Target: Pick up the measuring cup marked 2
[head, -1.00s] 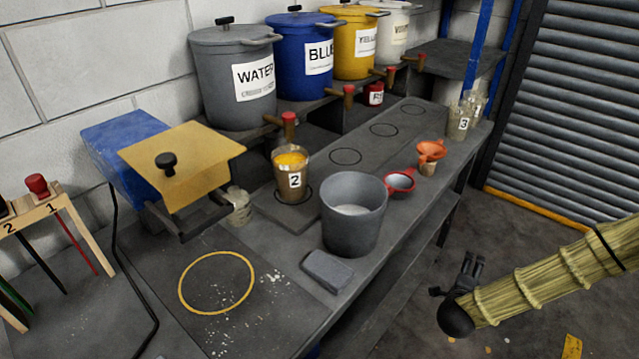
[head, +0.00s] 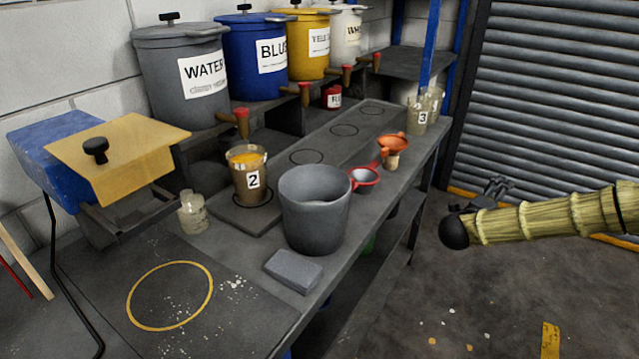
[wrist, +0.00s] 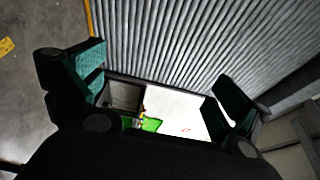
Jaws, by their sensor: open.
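The measuring cup marked 2 (head: 249,180) stands upright on a dark pad on the bench, below the red-handled tap of the WATER container, with orange-yellow content at its top. My gripper (head: 492,190) is over the floor to the right of the bench, well apart from the cup. In the wrist view my gripper (wrist: 165,90) shows its two fingers spread wide with nothing between them. The cup is not in the wrist view.
A grey bucket (head: 316,215) stands right beside the cup, with a grey block (head: 293,271) in front. A red sieve (head: 363,179), an orange funnel (head: 393,146) and a cup marked 3 (head: 418,118) stand farther right. A small jar (head: 192,212) is left of the cup.

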